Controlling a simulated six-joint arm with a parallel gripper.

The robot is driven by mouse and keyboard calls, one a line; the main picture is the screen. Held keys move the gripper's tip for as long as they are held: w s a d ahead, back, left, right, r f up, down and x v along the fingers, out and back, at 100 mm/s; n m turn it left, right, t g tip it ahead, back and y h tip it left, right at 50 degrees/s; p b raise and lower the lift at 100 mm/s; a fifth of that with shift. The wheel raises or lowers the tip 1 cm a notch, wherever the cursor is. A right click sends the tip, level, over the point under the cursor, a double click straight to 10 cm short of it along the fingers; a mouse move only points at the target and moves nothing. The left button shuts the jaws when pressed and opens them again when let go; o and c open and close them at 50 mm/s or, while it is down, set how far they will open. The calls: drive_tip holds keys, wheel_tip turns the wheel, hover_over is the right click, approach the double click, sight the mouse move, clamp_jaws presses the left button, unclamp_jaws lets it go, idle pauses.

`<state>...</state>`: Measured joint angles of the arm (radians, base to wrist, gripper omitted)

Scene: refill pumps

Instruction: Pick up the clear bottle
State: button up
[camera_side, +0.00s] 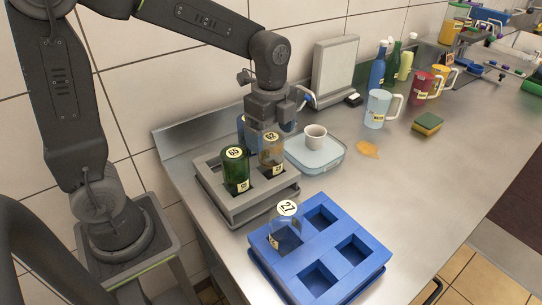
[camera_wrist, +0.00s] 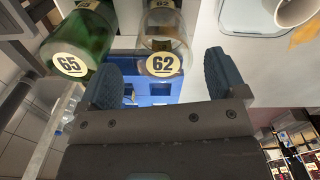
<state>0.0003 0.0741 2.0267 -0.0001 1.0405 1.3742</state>
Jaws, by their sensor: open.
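A clear bottle with a round cap label "27" (camera_side: 287,208) stands in the left compartment of the blue crate (camera_side: 345,288). A green bottle labelled "65" (camera_side: 236,172) and a see-through, amber-tinted bottle labelled "62" (camera_side: 271,158) stand in the grey crate (camera_side: 258,209). In the wrist view, the green bottle (camera_wrist: 86,35) is at the upper left and bottle 62 (camera_wrist: 166,35) is between the fingers in the picture. Contact with that bottle cannot be told.
The blue crate has three empty compartments. A white cup (camera_side: 315,137) stands on a pale blue tray (camera_side: 316,158) right of the grey crate. A light blue mug (camera_side: 376,108), a sponge (camera_side: 428,124) and a grey scale (camera_side: 335,65) are farther back. The counter's right front is clear.

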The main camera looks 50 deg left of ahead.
sight(271, 163)
drive_tip(key=f, duration=0.4)
drive_tip(key=shift+w+a, duration=0.15)
drive_tip(key=shift+a, duration=0.05)
drive_tip(key=shift+c, duration=0.3)
drive_tip(key=c, duration=1)
